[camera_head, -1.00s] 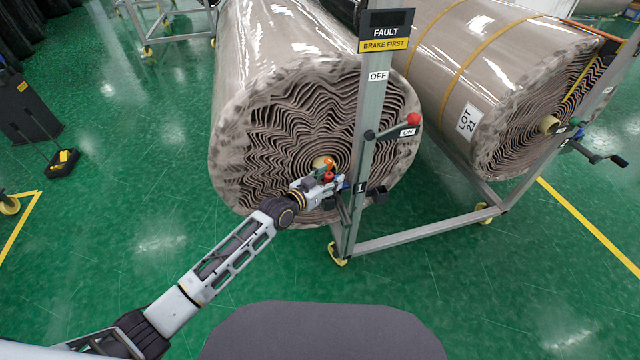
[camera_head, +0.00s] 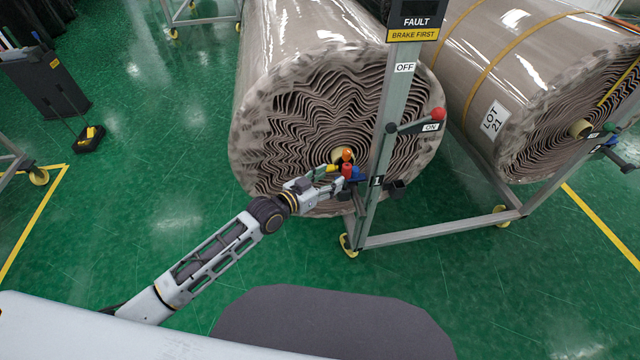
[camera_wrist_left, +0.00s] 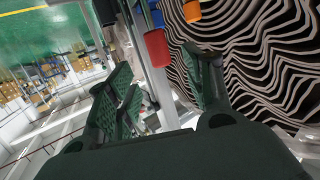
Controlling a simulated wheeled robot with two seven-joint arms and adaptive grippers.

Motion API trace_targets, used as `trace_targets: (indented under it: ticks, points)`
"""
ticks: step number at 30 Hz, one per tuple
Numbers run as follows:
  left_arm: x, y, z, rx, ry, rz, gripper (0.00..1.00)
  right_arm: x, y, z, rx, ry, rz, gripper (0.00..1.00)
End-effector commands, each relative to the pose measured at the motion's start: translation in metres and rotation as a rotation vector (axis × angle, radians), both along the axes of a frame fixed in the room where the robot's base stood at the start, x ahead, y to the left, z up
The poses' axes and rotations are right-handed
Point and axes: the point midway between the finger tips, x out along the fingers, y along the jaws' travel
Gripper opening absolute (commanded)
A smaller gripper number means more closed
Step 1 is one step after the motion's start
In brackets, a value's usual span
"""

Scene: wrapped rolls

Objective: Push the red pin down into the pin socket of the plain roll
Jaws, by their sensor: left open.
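The plain roll (camera_head: 300,110) stands at the centre of the head view, its wavy layered end facing me. The red pin (camera_head: 347,171) is upright in front of the roll's core, beside the frame post; its red head also shows in the left wrist view (camera_wrist_left: 157,47). My left gripper (camera_head: 332,183) is close to the red pin. In the left wrist view its dark fingers (camera_wrist_left: 165,85) are spread apart, with the red head beyond and above the gap, not clamped. The pin socket cannot be made out. My right gripper is not in view.
An orange pin (camera_head: 347,154) and a blue part (camera_head: 358,174) sit close by the red one. The post carries a red-knobbed lever (camera_head: 438,114) at ON and a FAULT / BRAKE FIRST sign (camera_head: 413,28). A strapped LOT 21 roll (camera_head: 530,60) lies right.

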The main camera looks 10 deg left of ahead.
Motion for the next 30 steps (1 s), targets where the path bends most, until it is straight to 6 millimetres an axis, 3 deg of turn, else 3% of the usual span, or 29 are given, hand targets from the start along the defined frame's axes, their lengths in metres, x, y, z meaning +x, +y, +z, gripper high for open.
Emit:
trace_targets:
  ticks: [12, 30]
  points:
    - [-0.023, 0.018, 0.006, 0.001, -0.001, 0.000, 0.52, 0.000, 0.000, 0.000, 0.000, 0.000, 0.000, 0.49]
    - [-0.025, 0.019, 0.006, 0.000, 0.000, 0.000, 0.52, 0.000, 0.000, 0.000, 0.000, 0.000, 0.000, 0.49]
